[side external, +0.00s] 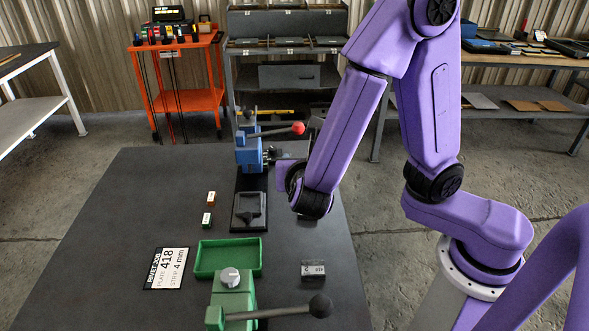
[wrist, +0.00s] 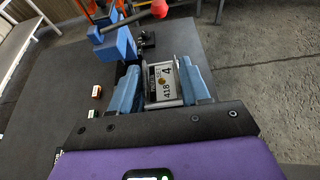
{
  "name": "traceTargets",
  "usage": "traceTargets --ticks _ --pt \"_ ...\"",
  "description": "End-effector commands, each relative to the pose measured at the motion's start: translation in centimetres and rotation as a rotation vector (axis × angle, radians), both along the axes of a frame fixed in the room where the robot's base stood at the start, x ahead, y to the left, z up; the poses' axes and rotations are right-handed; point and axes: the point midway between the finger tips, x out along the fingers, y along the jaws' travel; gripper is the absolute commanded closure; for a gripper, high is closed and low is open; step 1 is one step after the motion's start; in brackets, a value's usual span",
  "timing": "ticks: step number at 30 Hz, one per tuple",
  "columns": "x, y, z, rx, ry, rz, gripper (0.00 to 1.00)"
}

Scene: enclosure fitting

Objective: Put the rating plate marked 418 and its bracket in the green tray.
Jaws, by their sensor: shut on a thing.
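The rating plate (wrist: 166,80) shows in the wrist view as a pale plate with dark print reading 418 and a brownish spot, face up. It sits in a grey metal bracket (wrist: 150,99). My gripper (wrist: 160,88) has its blue fingers on either side of the bracket, shut on it. In the side view my wrist is low beside the blue press, and it hides the fingers and the plate. The green tray (side external: 203,275) is on the table nearer the camera, and its visible floor is empty.
A blue press (side external: 249,152) with a red-knobbed lever stands beyond a black fixture (side external: 249,222). A green press (side external: 233,296) with a black-knobbed lever stands close by the tray. A printed job card (side external: 166,268), two small blocks (side external: 207,219) and a grey marked block (side external: 313,270) lie around it.

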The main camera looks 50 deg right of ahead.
Motion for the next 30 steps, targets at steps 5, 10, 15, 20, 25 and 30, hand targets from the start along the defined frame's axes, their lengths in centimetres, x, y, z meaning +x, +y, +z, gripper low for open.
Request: traceTargets --ticks 5,10,15,20,25,30 --pt "0.0 0.0 4.0 0.012 -0.006 -0.002 1.00" --pt "0.0 0.0 7.9 0.009 -0.005 -0.002 1.00" --pt "0.0 0.0 11.1 0.007 -0.003 -0.001 1.00" --pt "0.0 0.0 13.6 0.005 -0.002 -0.002 1.00" --pt "0.0 0.0 15.6 0.004 -0.003 -0.002 1.00" --pt "-0.3 -0.2 15.2 -0.004 0.003 -0.043 1.00"
